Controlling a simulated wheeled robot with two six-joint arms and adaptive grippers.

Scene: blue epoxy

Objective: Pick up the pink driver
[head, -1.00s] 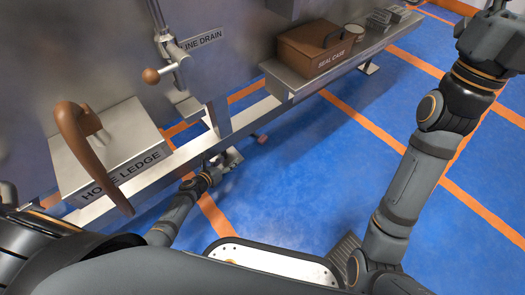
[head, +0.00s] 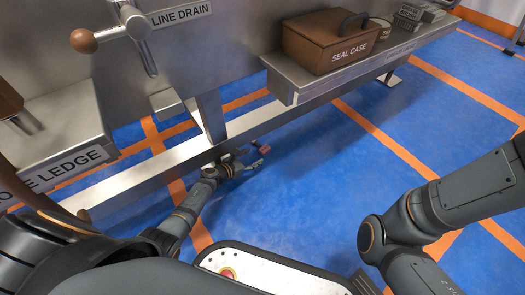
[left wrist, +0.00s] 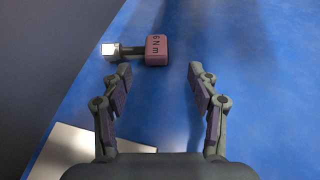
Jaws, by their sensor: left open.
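The pink driver lies on the blue floor under the long metal ledge. In the left wrist view its pink handle (left wrist: 156,49), marked "6 Nm", is at the top, with a dark shaft and pale square head pointing left. In the head view only a small pink piece (head: 264,149) shows beside my gripper. My left gripper (head: 250,163) is low near the floor, open and empty. In the left wrist view its fingers (left wrist: 158,78) are spread, with the handle just beyond the tips, nearer the left finger. My right gripper is outside the head view; only its arm shows.
The metal ledge (head: 145,180) and its post (head: 211,117) stand close to my left forearm. A brown seal case (head: 325,40) sits on the raised shelf. A pale plate edge (left wrist: 75,150) shows in the left wrist view. The blue floor to the right is open.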

